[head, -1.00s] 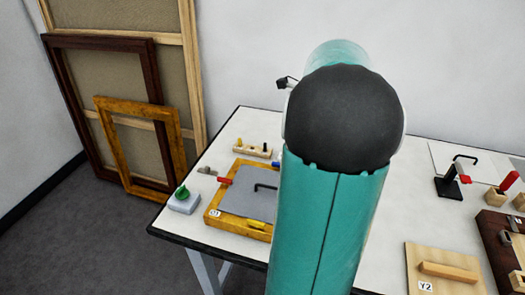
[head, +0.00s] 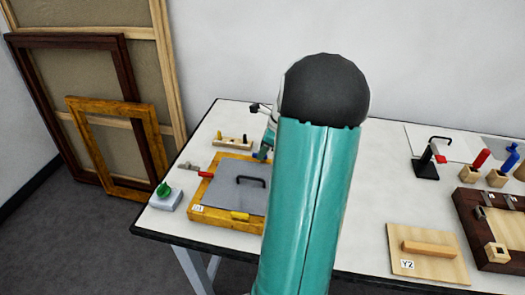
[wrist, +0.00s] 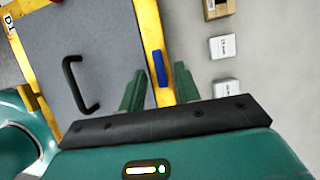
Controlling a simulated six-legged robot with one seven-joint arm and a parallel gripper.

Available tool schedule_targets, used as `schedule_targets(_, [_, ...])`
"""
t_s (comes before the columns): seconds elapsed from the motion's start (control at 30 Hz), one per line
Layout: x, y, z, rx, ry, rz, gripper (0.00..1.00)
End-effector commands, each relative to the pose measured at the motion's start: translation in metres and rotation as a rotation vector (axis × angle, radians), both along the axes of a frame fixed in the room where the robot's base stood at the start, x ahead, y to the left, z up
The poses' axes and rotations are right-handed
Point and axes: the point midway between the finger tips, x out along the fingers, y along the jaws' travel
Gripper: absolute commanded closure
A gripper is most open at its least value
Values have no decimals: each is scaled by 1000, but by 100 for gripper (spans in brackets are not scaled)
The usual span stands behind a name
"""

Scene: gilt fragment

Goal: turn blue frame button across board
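The yellow-gold frame (head: 225,221) lies flat on the table with a grey board (head: 236,193) in it. The board has a black handle (head: 250,180). The blue button (wrist: 160,68) lies lengthwise along the frame's rail in the wrist view, clear of the board. My gripper (wrist: 159,78) is open over that rail, one finger on each side of it, with the blue button showing in the gap near the tips. Contact cannot be told. In the head view my arm hides the frame's right part. A red button (head: 205,174) and a yellow button (head: 240,216) sit on other rails.
A small rack with pegs (head: 232,142) stands behind the frame. A grey box with a green knob (head: 165,196) is at the left. White labelled blocks (wrist: 222,46) lie beside the rail. A wooden board Y2 (head: 428,252) and a dark frame (head: 470,212) are at the right.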

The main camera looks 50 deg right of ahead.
Motion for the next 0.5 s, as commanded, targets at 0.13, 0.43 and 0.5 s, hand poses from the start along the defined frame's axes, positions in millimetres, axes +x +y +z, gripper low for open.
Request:
schedule_targets(0.13, [3,2,-8,0,0,0,67])
schedule_targets(0.43, [3,2,-9,-1,0,0,77])
schedule_targets(0.5, [3,2,-9,-1,0,0,91])
